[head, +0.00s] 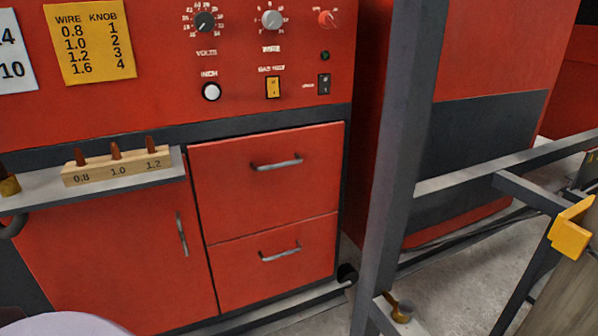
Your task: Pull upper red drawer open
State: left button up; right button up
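The upper red drawer (265,185) is in the middle of the head view, in the lower part of the red machine. Its front lies flush with the cabinet and looks closed. A grey bar handle (277,164) runs across its upper part. The lower red drawer (272,265) sits right below it, also closed, with its own grey handle (280,252). Neither of my grippers shows in this view.
A shelf (35,198) with a wooden tip block (118,168) juts out at the left of the drawers. A red door (110,255) is below it. A dark upright post (400,130) stands at the right. A yellow clamp (572,228) is farther right.

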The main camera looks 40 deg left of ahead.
aim_at(247, 184)
jog(key=j+u, duration=0.1)
jog(key=u, duration=0.25)
jog(key=j+u, duration=0.15)
jog(key=u, duration=0.2)
jog(key=j+u, duration=0.15)
jog(key=u, duration=0.2)
